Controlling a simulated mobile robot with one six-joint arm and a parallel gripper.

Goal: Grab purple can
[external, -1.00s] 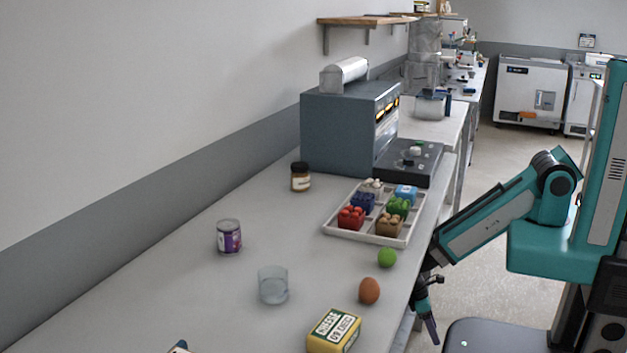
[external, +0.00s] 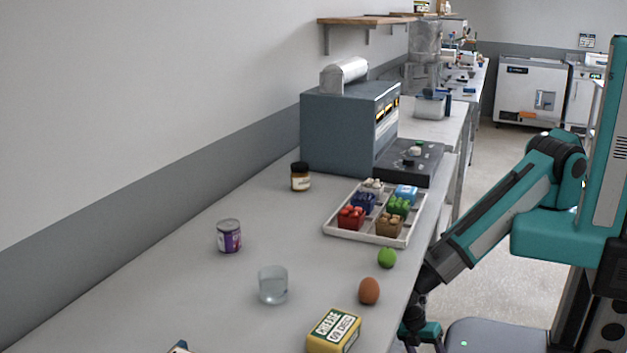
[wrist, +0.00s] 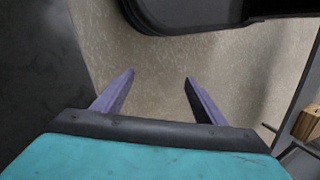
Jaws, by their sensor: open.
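The purple can (external: 229,236) stands upright on the grey worktop at the left, behind and left of a clear glass. My gripper (wrist: 159,85) shows in the wrist view with its two purple fingers spread apart and nothing between them, facing the floor. In the external view my gripper is low beside the worktop's right edge, partly cut off at the bottom, well to the right of the can. The can is not in the wrist view.
A glass (external: 273,285), an egg (external: 369,291), a green ball-like fruit (external: 387,257) and a yellow box (external: 334,332) lie between can and arm. A white tray (external: 364,237) of coloured blocks and a brown jar (external: 300,177) stand farther back. Bare worktop surrounds the can.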

